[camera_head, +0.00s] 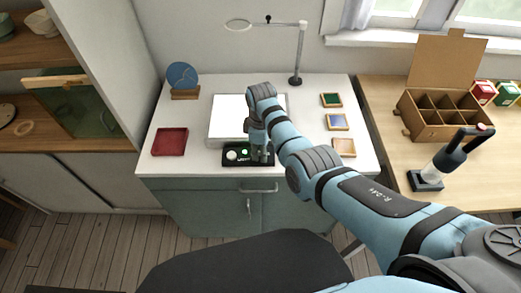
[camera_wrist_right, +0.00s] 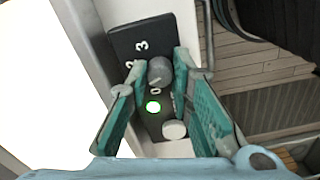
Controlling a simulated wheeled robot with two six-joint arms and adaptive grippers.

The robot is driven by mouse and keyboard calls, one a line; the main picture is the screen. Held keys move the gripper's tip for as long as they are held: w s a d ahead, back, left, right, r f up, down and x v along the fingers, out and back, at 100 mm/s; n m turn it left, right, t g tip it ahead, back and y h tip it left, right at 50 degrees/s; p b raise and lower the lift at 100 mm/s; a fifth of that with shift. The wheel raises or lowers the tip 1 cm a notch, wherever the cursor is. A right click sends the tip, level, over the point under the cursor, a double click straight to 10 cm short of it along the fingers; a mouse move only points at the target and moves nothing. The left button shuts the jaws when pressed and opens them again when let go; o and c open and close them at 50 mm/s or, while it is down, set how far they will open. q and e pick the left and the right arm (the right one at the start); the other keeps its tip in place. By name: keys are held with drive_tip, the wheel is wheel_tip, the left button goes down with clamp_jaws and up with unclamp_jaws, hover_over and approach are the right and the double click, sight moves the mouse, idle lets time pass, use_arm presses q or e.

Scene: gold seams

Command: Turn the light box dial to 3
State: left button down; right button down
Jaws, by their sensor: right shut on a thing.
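The light box (camera_head: 222,125) is a white panel on the white-topped cabinet in the head view. At its front edge is a black control strip (camera_head: 234,161), which also shows in the right wrist view (camera_wrist_right: 124,42). The grey dial (camera_wrist_right: 159,68) stands on this strip beside printed numbers, with 3 and 2 readable. My right gripper (camera_wrist_right: 158,75) is shut on the dial, one teal finger on each side. In the head view it (camera_head: 262,156) covers the dial. Which number the dial points to cannot be told. My left gripper is not in view.
A red tray (camera_head: 170,142) lies left of the light box. A blue disc (camera_head: 182,75) on a stand and a magnifier lamp (camera_head: 297,55) are behind. Small framed tiles (camera_head: 337,122) lie right. A wooden compartment box (camera_head: 440,115) stands on the right table.

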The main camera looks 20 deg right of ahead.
drive_tip(key=m+p, duration=0.2)
drive_tip(key=m, duration=0.1)
drive_tip(key=shift+r+m, duration=0.15)
drive_tip(key=shift+m, duration=0.25)
drive_tip(key=m+p, duration=0.1)
drive_tip(key=m, duration=0.9)
drive_tip(key=shift+a, duration=0.1)
drive_tip(key=shift+m, duration=2)
drive_tip(key=c, duration=1.4)
unclamp_jaws()
